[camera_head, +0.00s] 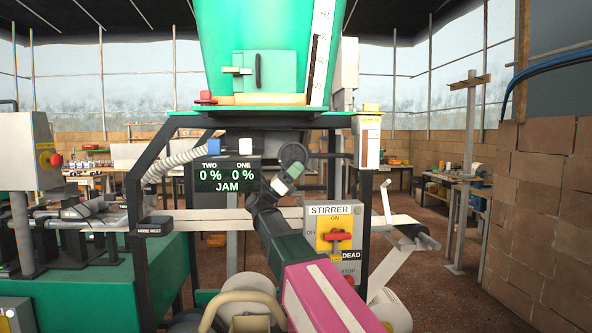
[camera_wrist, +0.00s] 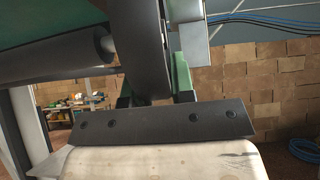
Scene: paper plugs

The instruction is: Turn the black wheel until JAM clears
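The black wheel (camera_head: 293,154) shows under the green hopper, partly hidden by my gripper (camera_head: 283,180). In the wrist view the wheel (camera_wrist: 148,45) appears nearly edge-on, on a grey shaft. The green fingers of my gripper (camera_wrist: 156,93) stand apart, one on each side of the wheel's near rim. Whether they press on the rim I cannot tell. The display (camera_head: 227,176) reads TWO 0 %, ONE 0 % and JAM.
A STIRRER box (camera_head: 334,223) with a red switch stands just right of my arm. A green hopper (camera_head: 268,45) is above the wheel, and black frame posts flank it. A block wall (camera_head: 540,210) stands at the right.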

